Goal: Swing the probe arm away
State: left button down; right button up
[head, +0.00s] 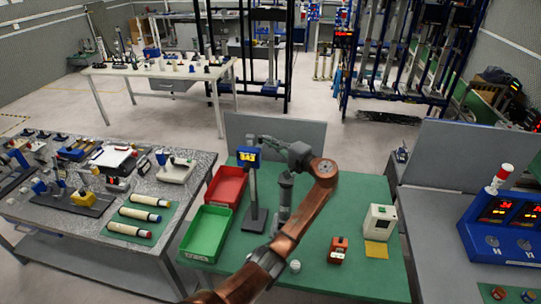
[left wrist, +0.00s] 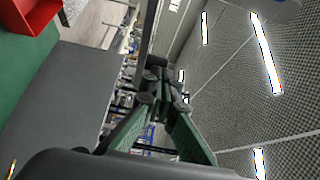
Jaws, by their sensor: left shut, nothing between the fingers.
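A stand (head: 256,190) with a blue head and yellow readout (head: 248,155) rises from the green mat, beside the trays. A grey upright post (head: 284,194) stands just right of it, partly behind my copper-coloured left arm; I cannot tell for sure which part is the probe arm. My left gripper (head: 264,141) is dark, points left and appears near the top of the stand, shut and empty. Whether it touches the stand I cannot tell. In the left wrist view its fingers (left wrist: 158,82) are together, with no stand visible between them. My right gripper is out of view.
A red tray (head: 243,176) and green tray (head: 229,234) lie left of the stand. A white box (head: 379,221) and small red-brown device (head: 338,249) stand right. A grey panel (head: 309,137) edges the table's back. The mat's right-hand middle is clear.

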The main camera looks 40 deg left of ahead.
pick_arm(q)
jog(key=w+d+b, duration=0.1)
jog(key=w+d, duration=0.1)
jog(key=d, duration=1.1)
jog(key=shift+w+d, duration=0.25)
jog(key=shift+w, duration=0.15)
